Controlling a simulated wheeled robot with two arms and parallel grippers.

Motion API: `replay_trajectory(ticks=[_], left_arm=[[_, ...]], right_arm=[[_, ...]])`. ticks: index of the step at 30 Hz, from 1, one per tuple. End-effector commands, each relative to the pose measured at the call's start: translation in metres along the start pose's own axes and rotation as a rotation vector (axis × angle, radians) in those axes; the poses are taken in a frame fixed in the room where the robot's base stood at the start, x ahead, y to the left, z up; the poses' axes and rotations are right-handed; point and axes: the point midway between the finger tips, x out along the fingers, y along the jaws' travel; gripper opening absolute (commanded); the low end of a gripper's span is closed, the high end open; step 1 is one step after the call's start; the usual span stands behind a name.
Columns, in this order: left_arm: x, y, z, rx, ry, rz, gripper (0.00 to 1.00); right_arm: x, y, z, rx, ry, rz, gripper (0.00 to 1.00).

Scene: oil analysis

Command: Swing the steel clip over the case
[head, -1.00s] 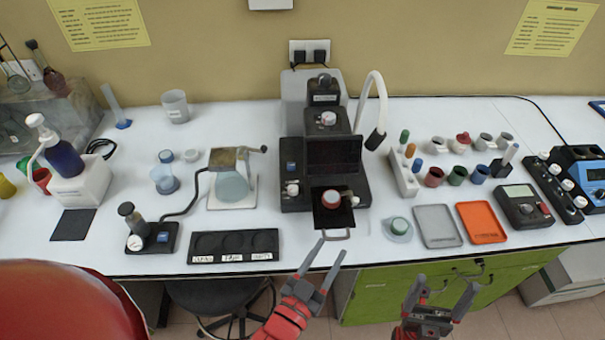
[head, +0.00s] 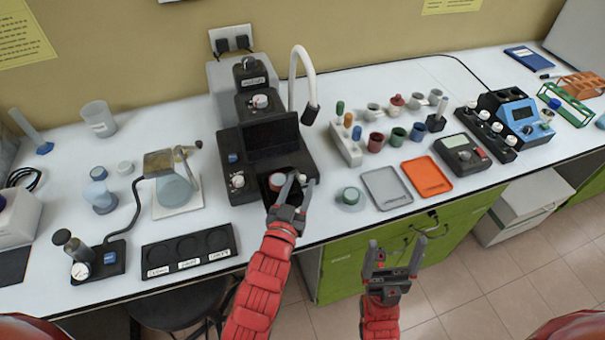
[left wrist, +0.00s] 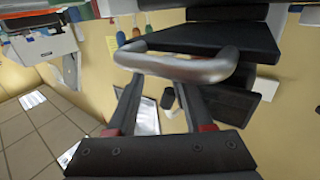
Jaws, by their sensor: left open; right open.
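A steel loop (left wrist: 180,65) shows large in the left wrist view, standing out from a black slab (left wrist: 185,38). I cannot tell for sure whether this loop is the task's clip. In the head view the gripper hides the loop. My right gripper (head: 396,248) is open and empty in front of the green cabinet.
A black tray with round wells (head: 190,251) lies left of the instrument. A white hose (head: 303,70) curves above the bench.

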Motion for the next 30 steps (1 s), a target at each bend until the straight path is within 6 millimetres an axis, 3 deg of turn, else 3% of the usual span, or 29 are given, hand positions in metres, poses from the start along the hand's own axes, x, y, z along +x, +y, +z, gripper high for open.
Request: replay_trajectory(ticks=[6, 17, 26, 30], left_arm=[[0.025, 0.000, -0.001, 0.001, 0.000, 0.001, 0.51], [0.030, 0.000, -0.001, 0.000, 0.003, 0.001, 0.51], [0.030, 0.000, -0.001, 0.000, 0.003, 0.001, 0.01], [0.030, 0.000, -0.001, 0.000, 0.002, 0.001, 0.00]], right_arm=[[0.009, 0.000, -0.001, 0.000, 0.000, 0.000, 0.87], [0.009, 0.000, -0.002, 0.000, 0.000, 0.000, 0.87], [0.009, 0.000, -0.002, 0.000, 0.000, 0.000, 0.87], [0.009, 0.000, -0.002, 0.000, 0.000, 0.000, 0.87]])
